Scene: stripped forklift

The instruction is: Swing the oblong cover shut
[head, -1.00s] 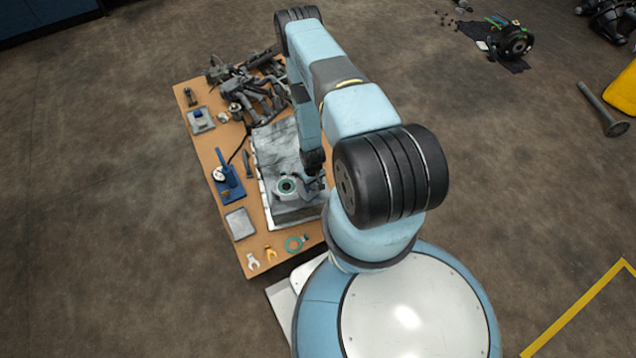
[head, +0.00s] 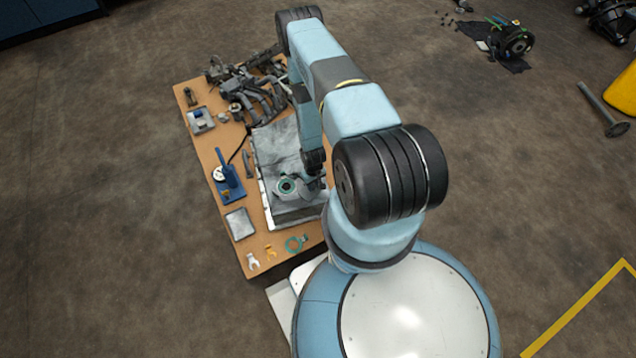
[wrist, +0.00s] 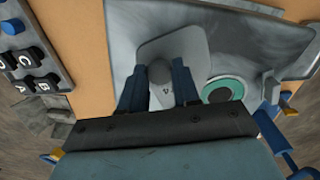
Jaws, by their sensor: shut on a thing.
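The oblong cover (wrist: 193,46) is a grey rounded plate in the wrist view, lying on a grey metal casing (wrist: 250,30). A dark round knob (wrist: 160,72) stands up from it. My gripper (wrist: 159,84) has its two blue fingers on either side of the knob and is shut on it. A round opening with a teal ring (wrist: 222,90) lies uncovered, right beside the cover. In the head view, the teal ring (head: 287,187) shows at the near end of the casing (head: 275,150). There, my arm and gripper hide much of the cover.
The casing lies on a wooden table (head: 205,150). Dark machine parts (head: 255,90) crowd the far end.

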